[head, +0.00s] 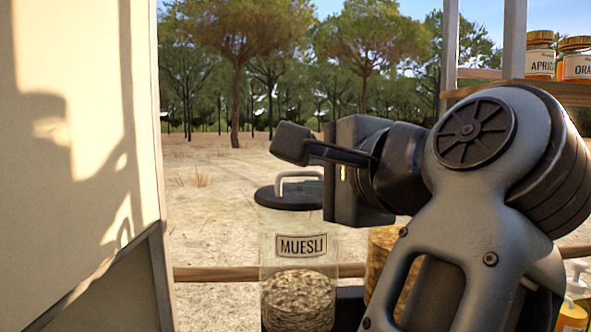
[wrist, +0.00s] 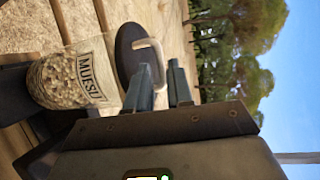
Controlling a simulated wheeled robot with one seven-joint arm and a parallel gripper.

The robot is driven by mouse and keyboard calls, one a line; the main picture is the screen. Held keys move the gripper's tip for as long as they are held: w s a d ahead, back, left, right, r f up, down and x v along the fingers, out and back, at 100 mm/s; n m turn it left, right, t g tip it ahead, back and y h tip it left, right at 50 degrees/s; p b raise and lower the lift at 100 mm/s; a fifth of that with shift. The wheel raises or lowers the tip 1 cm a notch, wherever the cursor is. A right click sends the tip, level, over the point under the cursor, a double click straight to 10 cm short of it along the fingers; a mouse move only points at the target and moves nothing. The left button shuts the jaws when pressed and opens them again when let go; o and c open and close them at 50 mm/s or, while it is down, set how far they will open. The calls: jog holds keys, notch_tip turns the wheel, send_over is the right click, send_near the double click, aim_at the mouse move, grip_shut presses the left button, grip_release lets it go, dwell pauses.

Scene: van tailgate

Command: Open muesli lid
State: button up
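The muesli jar (head: 298,252) is clear, with a MUESLI label and flakes in its lower part. Its round dark lid (head: 272,198) sits flat on top, with a pale looped handle (head: 298,174). My gripper (head: 290,145) is above the lid, its fingers pointing left; one finger hides the other here. In the wrist view the jar (wrist: 72,78) lies sideways, with the lid (wrist: 127,60) and handle (wrist: 149,44) beside the fingertips. There my gripper (wrist: 161,75) has its two fingers apart. The handle's end is partly hidden by the fingers, so I cannot tell whether they touch.
A second jar with golden contents (head: 379,252) stands right of the muesli jar, partly behind my arm. A wooden rail (head: 215,272) runs across behind the jars. A pale van panel (head: 75,130) fills the left. Small jars (head: 540,58) stand on a shelf at upper right.

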jog(key=shift+x, duration=1)
grip_shut()
dwell(0.8)
